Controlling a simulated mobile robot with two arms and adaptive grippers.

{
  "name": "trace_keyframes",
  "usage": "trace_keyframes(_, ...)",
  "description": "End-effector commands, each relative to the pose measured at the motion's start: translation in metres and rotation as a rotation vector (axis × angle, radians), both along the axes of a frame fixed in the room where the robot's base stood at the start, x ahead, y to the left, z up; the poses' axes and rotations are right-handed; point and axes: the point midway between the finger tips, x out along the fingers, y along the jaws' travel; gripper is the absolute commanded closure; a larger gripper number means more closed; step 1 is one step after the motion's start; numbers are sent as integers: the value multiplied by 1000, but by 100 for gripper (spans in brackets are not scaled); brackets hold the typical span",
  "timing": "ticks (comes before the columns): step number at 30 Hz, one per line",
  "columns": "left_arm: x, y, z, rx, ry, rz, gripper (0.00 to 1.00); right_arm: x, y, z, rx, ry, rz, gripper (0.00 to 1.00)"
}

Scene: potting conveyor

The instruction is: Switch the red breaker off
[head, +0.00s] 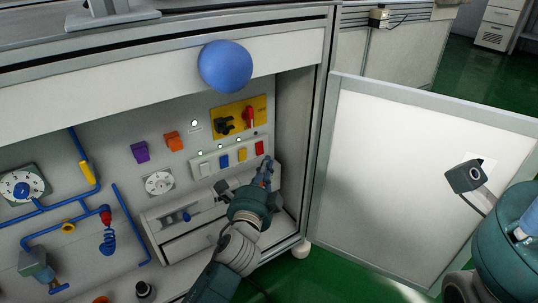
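The red breaker (259,148) is at the right end of a light strip on the cabinet's back panel. Yellow (242,154), blue (224,160) and white (205,168) breakers sit left of it. My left gripper (266,166) reaches up from below, with its fingertips just under and slightly right of the red breaker. Its narrow fingers look shut, with nothing seen between them. Whether the tips touch the strip cannot be told. The lever position of the red breaker is too small to tell.
A yellow plate (229,128) with black (224,126) and red (250,117) rotary switches is above the strip. Drawers (187,239) lie below. The open cabinet door (400,180) stands at right. A blue ball (225,66) is at the upper edge. Pipes and a gauge (22,188) fill the left.

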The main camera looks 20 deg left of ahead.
Motion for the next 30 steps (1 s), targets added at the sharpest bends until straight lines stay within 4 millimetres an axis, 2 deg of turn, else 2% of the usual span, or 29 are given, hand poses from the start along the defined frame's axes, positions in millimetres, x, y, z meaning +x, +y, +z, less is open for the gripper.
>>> trace_keyframes(6,-35,-4,4,-1,3,1,100,8,-1,-3,2,45,2,60)
trace_keyframes(10,-46,-5,5,-1,0,0,100,10,-2,-6,3,56,3,60)
trace_keyframes(26,-50,-6,4,0,0,0,100,10,-2,-8,4,58,4,60)
trace_keyframes(30,-52,-16,16,-41,-26,-39,100,12,-2,-8,4,68,3,60)
